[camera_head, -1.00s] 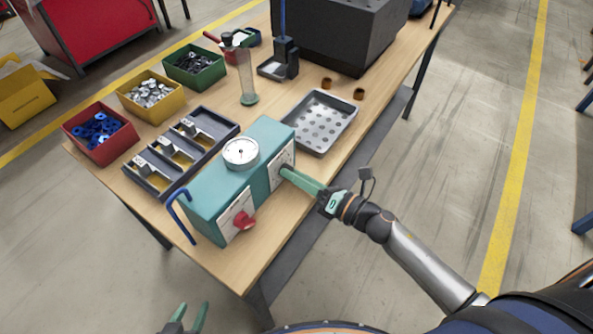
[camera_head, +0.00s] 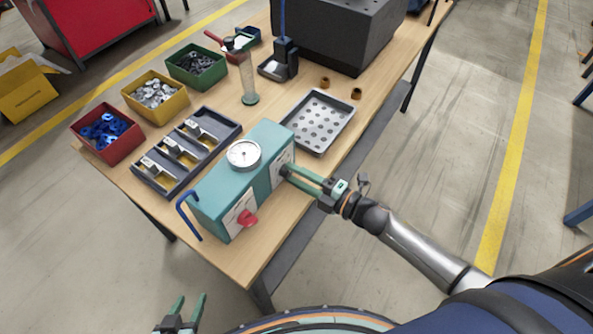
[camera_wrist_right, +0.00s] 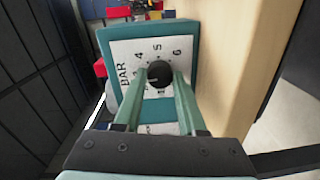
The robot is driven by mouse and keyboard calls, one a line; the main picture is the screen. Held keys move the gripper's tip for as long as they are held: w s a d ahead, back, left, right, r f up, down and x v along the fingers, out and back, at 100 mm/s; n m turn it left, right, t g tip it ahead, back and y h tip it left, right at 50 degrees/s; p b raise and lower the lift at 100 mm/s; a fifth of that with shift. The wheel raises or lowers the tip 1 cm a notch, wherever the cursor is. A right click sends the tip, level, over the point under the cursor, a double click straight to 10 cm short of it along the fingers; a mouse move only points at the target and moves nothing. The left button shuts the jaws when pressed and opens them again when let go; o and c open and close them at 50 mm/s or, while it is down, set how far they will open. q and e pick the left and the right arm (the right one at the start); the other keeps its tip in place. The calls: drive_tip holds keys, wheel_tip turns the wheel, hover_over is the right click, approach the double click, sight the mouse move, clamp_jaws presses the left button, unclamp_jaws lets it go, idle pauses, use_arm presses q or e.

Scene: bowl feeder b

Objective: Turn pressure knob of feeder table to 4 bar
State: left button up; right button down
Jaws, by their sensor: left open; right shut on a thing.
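The teal feeder box (camera_head: 215,195) stands at the table's near edge, with a white round gauge (camera_head: 244,155) on top. The black pressure knob (camera_wrist_right: 159,74) sits on a white BAR plate (camera_wrist_right: 127,55) with 4, 5 and 6 readable around it. My right gripper (camera_head: 288,172) is shut on this knob, one green finger on each side in the right wrist view. The knob's pointer and the gauge needle are too small to read surely. My left gripper (camera_head: 190,299) is open and empty at the bottom of the head view, away from the table.
A compartment tray (camera_head: 158,181), part bins and a perforated metal tray (camera_head: 318,121) stand close by.

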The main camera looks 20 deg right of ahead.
drive_tip(key=m+p, duration=0.1)
drive_tip(key=m, duration=0.3)
drive_tip(key=m+p, duration=0.1)
drive_tip(key=m, duration=0.4)
drive_tip(key=shift+y, duration=0.3)
drive_tip(key=shift+m, duration=0.3)
drive_tip(key=shift+c, duration=2.4)
unclamp_jaws()
drive_tip(key=v, duration=1.2)
drive_tip(key=shift+s+d, duration=0.15)
drive_tip(key=shift+d, duration=0.1)
drive_tip(key=shift+r, duration=0.1)
